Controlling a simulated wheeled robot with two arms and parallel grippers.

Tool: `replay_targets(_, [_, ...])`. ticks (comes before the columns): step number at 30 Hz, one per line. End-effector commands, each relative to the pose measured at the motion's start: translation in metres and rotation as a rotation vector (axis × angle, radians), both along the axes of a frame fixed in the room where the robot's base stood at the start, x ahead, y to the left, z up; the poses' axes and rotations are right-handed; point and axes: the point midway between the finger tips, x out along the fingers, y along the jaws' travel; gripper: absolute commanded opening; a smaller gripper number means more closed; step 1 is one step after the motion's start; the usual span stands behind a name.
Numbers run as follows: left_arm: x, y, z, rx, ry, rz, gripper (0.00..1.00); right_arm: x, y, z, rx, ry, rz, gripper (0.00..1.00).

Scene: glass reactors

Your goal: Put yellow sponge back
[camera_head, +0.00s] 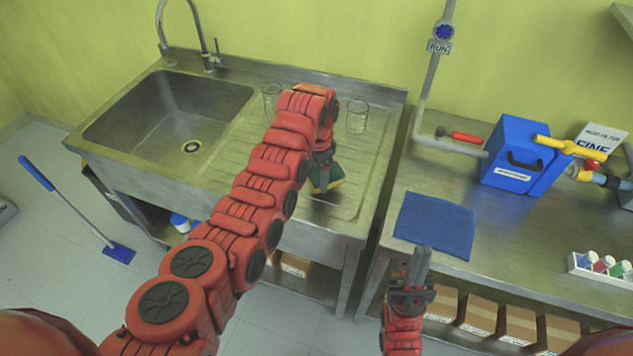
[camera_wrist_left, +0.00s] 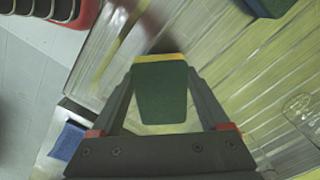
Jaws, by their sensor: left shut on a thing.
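The sponge (camera_wrist_left: 160,92), green on its broad face with a yellow edge, sits between the fingers of my left gripper (camera_wrist_left: 160,100) in the left wrist view. In the head view the sponge (camera_head: 327,186) shows below my left gripper (camera_head: 322,172), over the ribbed drainboard (camera_head: 225,165) right of the sink. I cannot tell if it touches the drainboard. My right gripper (camera_head: 420,265) has its fingers together, empty, near the front edge of the right bench.
Two glass beakers (camera_head: 357,117) (camera_head: 270,97) stand at the back of the drainboard. A blue cloth (camera_head: 435,224) lies on the right bench, near a blue box (camera_head: 520,155). A dark blue-green object (camera_wrist_left: 270,6) shows at the wrist view's top right. The sink (camera_head: 165,115) is empty.

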Motion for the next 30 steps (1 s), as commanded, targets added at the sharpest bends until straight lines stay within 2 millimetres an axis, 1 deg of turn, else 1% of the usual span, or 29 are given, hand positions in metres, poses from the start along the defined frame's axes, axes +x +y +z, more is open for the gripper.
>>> replay_targets(8, [0.008, 0.004, 0.001, -0.005, -0.001, 0.005, 0.18, 0.000, 0.000, 0.000, 0.000, 0.000, 0.000, 0.00])
replay_targets(9, [0.007, 0.004, -0.002, -0.004, 0.001, 0.005, 0.18, 0.000, 0.000, 0.007, 0.000, 0.000, 0.000, 0.00])
replay_targets(12, [0.005, 0.004, -0.016, -0.002, 0.006, 0.005, 0.18, 0.000, 0.000, 0.017, 0.000, 0.000, 0.000, 0.00])
replay_targets(17, [0.006, 0.004, -0.032, -0.003, 0.004, 0.004, 0.18, 0.000, 0.000, 0.018, 0.000, 0.000, 0.000, 0.00])
replay_targets(20, [0.006, 0.004, -0.035, -0.004, 0.001, 0.005, 0.18, 0.000, 0.000, 0.018, 0.000, 0.000, 0.000, 0.00])
replay_targets(25, [0.007, 0.004, -0.036, -0.004, 0.000, 0.005, 0.18, 0.000, 0.000, 0.017, 0.000, 0.000, 0.000, 0.00])
replay_targets(28, [0.007, 0.004, -0.039, -0.004, 0.000, 0.005, 0.18, 0.000, 0.000, 0.014, 0.000, 0.000, 0.000, 0.00])
replay_targets(29, [0.007, 0.004, -0.039, -0.004, 0.000, 0.005, 0.81, 0.000, 0.000, 0.014, 0.000, 0.000, 0.000, 0.00])
replay_targets(30, [0.007, 0.004, -0.038, -0.004, 0.000, 0.005, 0.88, 0.000, 0.000, 0.015, 0.000, 0.000, 0.000, 0.00])
